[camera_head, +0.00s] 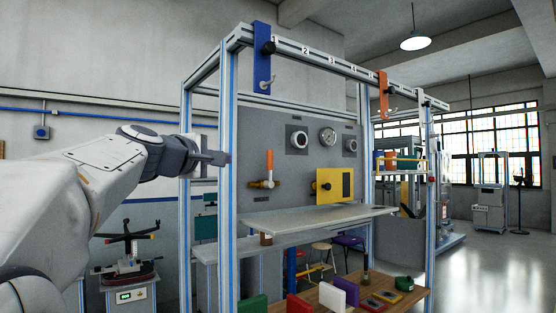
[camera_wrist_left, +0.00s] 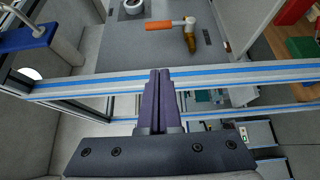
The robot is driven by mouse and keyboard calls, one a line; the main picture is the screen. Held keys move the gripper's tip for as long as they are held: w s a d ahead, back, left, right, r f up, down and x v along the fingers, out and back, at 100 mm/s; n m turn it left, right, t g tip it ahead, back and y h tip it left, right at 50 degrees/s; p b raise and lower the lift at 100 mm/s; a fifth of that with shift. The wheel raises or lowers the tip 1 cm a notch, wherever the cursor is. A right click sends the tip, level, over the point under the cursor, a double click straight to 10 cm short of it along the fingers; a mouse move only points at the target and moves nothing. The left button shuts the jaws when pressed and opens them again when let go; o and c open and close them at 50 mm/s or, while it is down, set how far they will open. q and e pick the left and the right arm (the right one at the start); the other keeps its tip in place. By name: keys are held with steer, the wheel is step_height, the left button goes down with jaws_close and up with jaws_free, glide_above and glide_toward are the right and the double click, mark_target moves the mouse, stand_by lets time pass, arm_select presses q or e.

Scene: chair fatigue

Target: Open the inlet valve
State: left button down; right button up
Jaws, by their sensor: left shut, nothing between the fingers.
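The valve has an orange lever handle (camera_head: 269,161) standing upright above a horizontal brass body (camera_head: 264,184) on the grey panel (camera_head: 305,185). In the left wrist view the orange handle (camera_wrist_left: 160,25) and brass body (camera_wrist_left: 190,38) show beyond the frame's post. My left gripper (camera_head: 225,158) is shut and empty, at the left front post of the frame, left of the valve. In the left wrist view its fingertips (camera_wrist_left: 160,73) overlap the blue-striped post; I cannot tell whether they touch it. The handle is apart from the fingers. My right gripper is not in view.
The blue-striped post (camera_head: 229,215) stands between my left gripper and the valve. A yellow plate (camera_head: 335,186) with a black knob and several gauges sit on the panel. A grey shelf (camera_head: 315,219) juts out below. A blue tag (camera_head: 262,65) hangs above.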

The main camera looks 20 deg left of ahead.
arm_select(q)
steer(key=p, duration=0.5)
glide_toward(270, 167)
steer(key=w+a, duration=0.1)
steer(key=w+a+r, duration=0.1)
steer(key=a, duration=0.1)
steer(key=w+a+r, duration=0.1)
steer(key=w, duration=0.1)
steer(key=shift+w+a+r, duration=0.1)
steer(key=shift+a, duration=0.1)
steer(key=w+d+p, duration=0.1)
steer(key=w+d, duration=0.1)
steer(key=d, duration=0.1)
steer(key=shift+w, duration=0.35)
steer(key=shift+p, duration=0.3)
